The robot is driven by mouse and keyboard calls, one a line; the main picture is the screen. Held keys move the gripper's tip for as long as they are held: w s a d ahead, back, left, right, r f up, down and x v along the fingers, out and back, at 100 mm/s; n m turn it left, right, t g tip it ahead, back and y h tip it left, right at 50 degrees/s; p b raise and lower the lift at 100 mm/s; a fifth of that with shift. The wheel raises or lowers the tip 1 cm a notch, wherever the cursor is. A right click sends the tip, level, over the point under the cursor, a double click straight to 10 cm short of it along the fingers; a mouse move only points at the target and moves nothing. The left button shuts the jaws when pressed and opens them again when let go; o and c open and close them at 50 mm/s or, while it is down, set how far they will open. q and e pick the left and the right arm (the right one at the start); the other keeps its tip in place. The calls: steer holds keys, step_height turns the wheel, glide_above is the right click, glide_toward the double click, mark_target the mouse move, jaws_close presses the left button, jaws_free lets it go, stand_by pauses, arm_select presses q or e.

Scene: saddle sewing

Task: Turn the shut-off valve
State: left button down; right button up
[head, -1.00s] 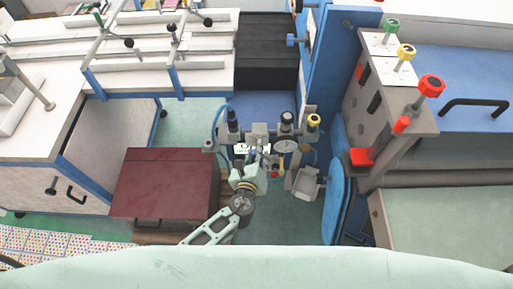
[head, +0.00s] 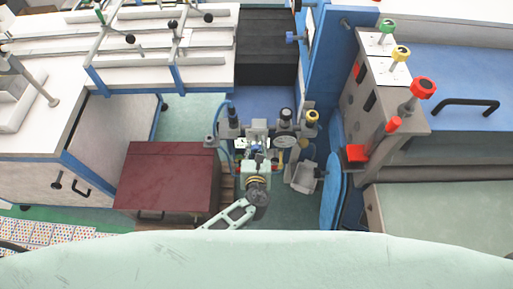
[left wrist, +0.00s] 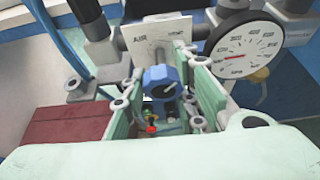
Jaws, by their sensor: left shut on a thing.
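The shut-off valve shows as a blue knob (left wrist: 162,82) in the left wrist view, below a white plate marked AIR (left wrist: 160,32). My left gripper (left wrist: 165,100) has its two pale green fingers on either side of the knob and is shut on it. In the head view, my left gripper (head: 256,158) is at the air unit, in front of its plate, and mostly hides the knob. A round pressure gauge (left wrist: 243,50) with a red needle is right of the knob. My right gripper is in neither view.
A dark red box (head: 168,180) stands left of my left arm. Black-topped and yellow-topped (head: 312,117) fittings surround the air unit. A blue machine column (head: 335,75) and a grey panel with red, yellow and green knobs (head: 385,100) stand to the right.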

arm_select(q)
steer(key=shift+s+a+f, duration=0.15)
steer(key=shift+a+f, duration=0.2)
steer(key=shift+a, duration=0.05)
steer(key=c, duration=1.5)
jaws_free()
steer(key=shift+c, duration=0.2)
steer(key=shift+r, duration=0.1)
steer(key=shift+s+d+r, duration=0.15)
steer(key=shift+s+r, duration=0.1)
steer(key=shift+s, duration=0.2)
steer(key=v, duration=1.1)
steer(key=shift+r, duration=0.1)
steer(key=shift+w, duration=0.1)
